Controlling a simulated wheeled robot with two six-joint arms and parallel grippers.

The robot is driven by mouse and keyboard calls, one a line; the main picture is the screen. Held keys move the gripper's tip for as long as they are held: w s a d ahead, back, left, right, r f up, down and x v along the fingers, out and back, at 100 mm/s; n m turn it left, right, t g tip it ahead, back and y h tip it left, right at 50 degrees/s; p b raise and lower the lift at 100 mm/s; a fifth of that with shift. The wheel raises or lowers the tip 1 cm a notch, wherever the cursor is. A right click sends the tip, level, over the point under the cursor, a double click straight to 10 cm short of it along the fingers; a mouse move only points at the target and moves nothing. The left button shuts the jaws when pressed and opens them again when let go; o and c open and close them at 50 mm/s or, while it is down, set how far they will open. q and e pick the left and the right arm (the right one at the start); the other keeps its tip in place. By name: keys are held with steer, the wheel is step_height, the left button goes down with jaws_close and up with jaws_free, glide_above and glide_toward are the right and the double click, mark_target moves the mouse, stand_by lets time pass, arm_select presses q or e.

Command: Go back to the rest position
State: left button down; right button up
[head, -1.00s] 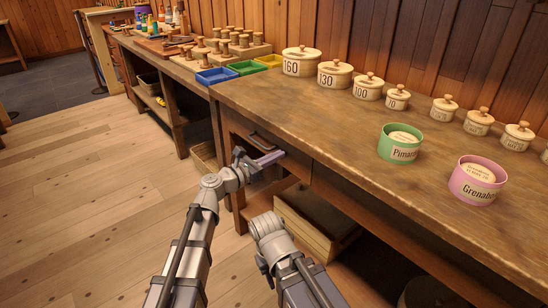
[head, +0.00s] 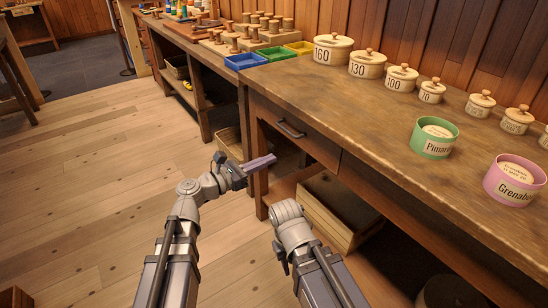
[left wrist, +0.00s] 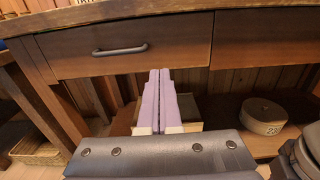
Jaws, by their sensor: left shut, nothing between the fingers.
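My left gripper (head: 262,161) is in front of the workbench, below the drawer and clear of it. Its purple fingers are shut with nothing between them; they also show in the left wrist view (left wrist: 160,98). My right arm (head: 295,235) is folded low in front of the bench, and its fingers do not show. The drawer (head: 312,140) with its dark handle (head: 291,129) looks closed; the handle also shows in the left wrist view (left wrist: 120,49).
The workbench (head: 375,110) carries numbered lidded pots, a green tub (head: 434,139) and a pink tub (head: 514,181). A wooden crate (head: 333,217) is underneath. Open floor (head: 90,180) lies left.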

arm_select(q)
steer(key=s+a+f+m+g+y, duration=0.1)
steer(key=s+f+m+g+y, duration=0.45)
steer(key=f+m, duration=0.7)
steer(key=s+a+f+m+g+y, duration=0.2)
steer(key=s+a+f+m+y, duration=0.25)
steer(key=a+m, duration=0.2)
steer(key=s+a+f+m+g+y, duration=0.25)
steer(key=a+f+m+y, duration=0.2)
steer(key=a, duration=0.35)
steer(key=s+d+m+y, duration=0.2)
steer(key=s+d+m, duration=0.4)
steer(key=d, duration=0.4)
step_height(320, 180, up, 35)
steer(key=p, duration=3.5)
steer(key=shift+s+f+n, duration=0.15)
steer(key=shift+s+n, duration=0.3)
steer(key=shift+d, duration=0.1)
